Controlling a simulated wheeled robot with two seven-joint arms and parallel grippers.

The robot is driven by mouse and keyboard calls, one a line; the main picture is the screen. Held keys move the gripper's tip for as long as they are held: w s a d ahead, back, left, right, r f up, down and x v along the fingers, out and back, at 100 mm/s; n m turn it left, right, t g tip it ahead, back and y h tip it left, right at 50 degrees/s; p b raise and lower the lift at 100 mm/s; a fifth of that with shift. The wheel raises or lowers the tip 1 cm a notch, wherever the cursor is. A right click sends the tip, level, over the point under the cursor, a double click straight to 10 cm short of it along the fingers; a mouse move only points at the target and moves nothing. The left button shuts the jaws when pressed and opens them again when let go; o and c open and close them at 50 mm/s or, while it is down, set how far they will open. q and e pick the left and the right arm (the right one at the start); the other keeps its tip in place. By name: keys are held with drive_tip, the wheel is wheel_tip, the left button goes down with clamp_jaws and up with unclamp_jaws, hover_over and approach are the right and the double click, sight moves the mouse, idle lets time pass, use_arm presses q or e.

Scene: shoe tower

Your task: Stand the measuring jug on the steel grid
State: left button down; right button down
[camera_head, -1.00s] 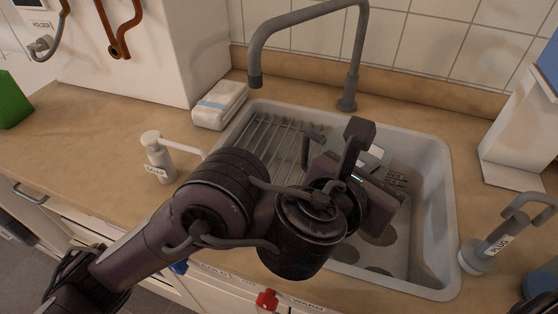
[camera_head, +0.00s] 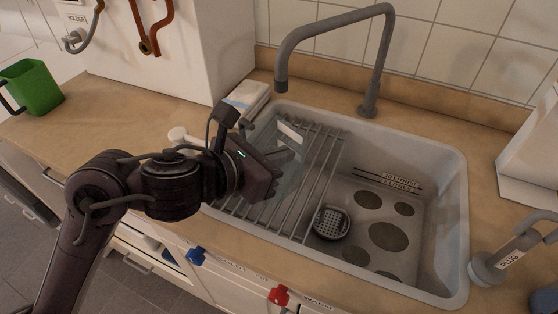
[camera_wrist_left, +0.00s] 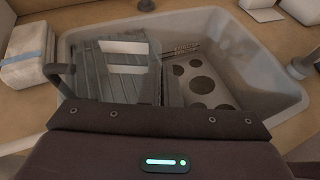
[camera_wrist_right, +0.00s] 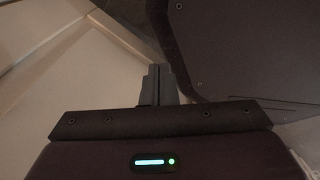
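The measuring jug (camera_head: 291,131) is clear, with white patches and a dark handle. It also shows in the left wrist view (camera_wrist_left: 125,70). My left gripper (camera_head: 282,165) is around it; the fingertips are partly hidden, but the jug has moved with the gripper, so it looks shut on it. The jug is over the steel grid (camera_head: 316,190), a set of bars across the left part of the sink. I cannot tell whether it touches the bars. My right gripper (camera_wrist_right: 158,84) shows only in the right wrist view, with its fingers together and nothing between them.
The sink (camera_head: 449,215) has a drain basket (camera_head: 331,223) and dark round marks on its right floor. A grey tap (camera_head: 372,75) arches over the back. Folded cloths (camera_head: 248,96) lie behind the gripper.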

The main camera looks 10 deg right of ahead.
use_arm(q)
wheel_tip(320, 180, down, 2)
drive_tip(key=shift+f, duration=0.1)
drive_tip(key=shift+f+b, duration=0.15)
drive_tip(key=shift+b, duration=0.25)
drive_tip(key=c, duration=1.7)
unclamp_jaws()
